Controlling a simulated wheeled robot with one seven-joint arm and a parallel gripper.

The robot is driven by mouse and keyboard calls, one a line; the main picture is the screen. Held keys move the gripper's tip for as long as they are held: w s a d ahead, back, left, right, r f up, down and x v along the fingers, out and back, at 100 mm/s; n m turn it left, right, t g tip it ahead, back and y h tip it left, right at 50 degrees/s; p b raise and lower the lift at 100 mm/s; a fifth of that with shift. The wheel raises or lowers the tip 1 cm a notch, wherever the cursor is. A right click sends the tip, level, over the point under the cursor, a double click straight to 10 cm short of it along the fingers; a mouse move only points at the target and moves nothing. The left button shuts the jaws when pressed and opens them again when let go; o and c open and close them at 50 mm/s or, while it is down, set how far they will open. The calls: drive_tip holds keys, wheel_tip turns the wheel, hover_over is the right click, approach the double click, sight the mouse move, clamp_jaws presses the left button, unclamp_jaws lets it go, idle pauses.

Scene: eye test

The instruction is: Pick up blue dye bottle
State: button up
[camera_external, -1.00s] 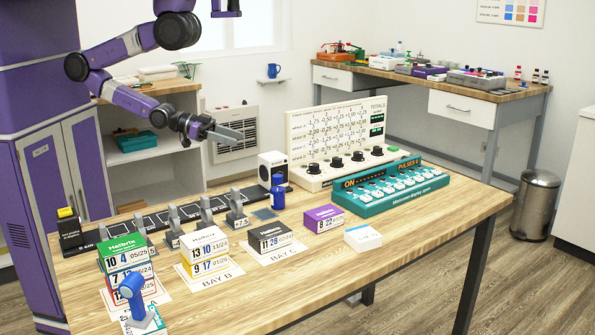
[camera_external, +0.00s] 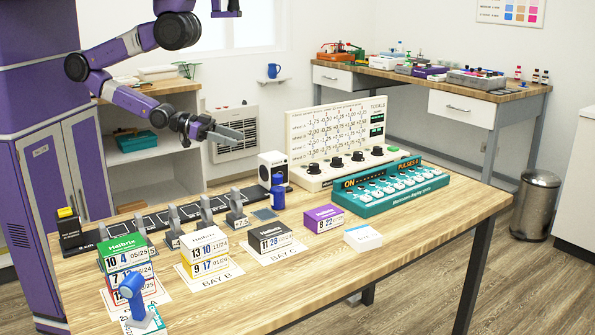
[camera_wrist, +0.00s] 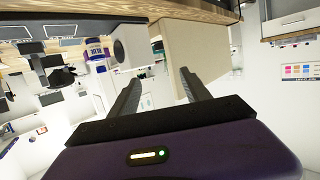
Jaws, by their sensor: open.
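A small blue bottle (camera_external: 277,194) stands upright on the wooden table, just in front of a white box with a dark round face. I take it to be the blue dye bottle. In the wrist view it shows upside down at the upper left, a blue bottle with a pale label (camera_wrist: 95,52). My gripper (camera_external: 238,135) is open and empty, in the air above and behind the table's back edge, up and to the left of the bottle. In the wrist view nothing lies between my fingers (camera_wrist: 161,77).
The white box (camera_external: 272,167) stands close behind the bottle. A white number board (camera_external: 338,135) and a teal switch console (camera_external: 390,190) stand to its right. Grey levers (camera_external: 237,208) and stacked date blocks (camera_external: 204,255) stand to its left. The table's front right (camera_external: 420,222) is clear.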

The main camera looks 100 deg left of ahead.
drive_tip(key=shift+o, duration=0.4)
drive_tip(key=shift+g+h, duration=0.5)
drive_tip(key=w+d+f+p, duration=0.2)
drive_tip(key=d, duration=0.2)
drive_tip(key=w+d+f+p, duration=0.2)
drive_tip(key=d, duration=0.2)
drive_tip(key=w+d+f+p, duration=0.1)
drive_tip(key=w+d+p, duration=0.1)
drive_tip(key=w+d, duration=0.1)
drive_tip(key=shift+d+f, duration=0.4)
drive_tip(key=shift+d, duration=0.1)
drive_tip(key=m, duration=0.1)
approach(284, 208)
drive_tip(key=shift+w+a+r+b, duration=0.2)
drive_tip(key=shift+w+a+r, duration=0.1)
drive_tip(key=shift+w+r, duration=0.3)
drive_tip(key=shift+w+a+r+b, duration=0.15)
drive_tip(key=shift+w+a+r, duration=0.1)
drive_tip(key=shift+w+r, duration=0.35)
drive_tip(key=shift+w+d, duration=0.15)
drive_tip(key=shift+w, duration=0.5)
drive_tip(key=p+x, duration=0.1)
drive_tip(key=x, duration=0.4)
drive_tip(key=shift+w, duration=0.4)
drive_tip(key=shift+w+d+f, duration=0.15)
drive_tip(key=shift+w+f, duration=0.1)
drive_tip(key=shift+w, duration=0.25)
drive_tip(key=shift+c, duration=0.5)
clamp_jaws()
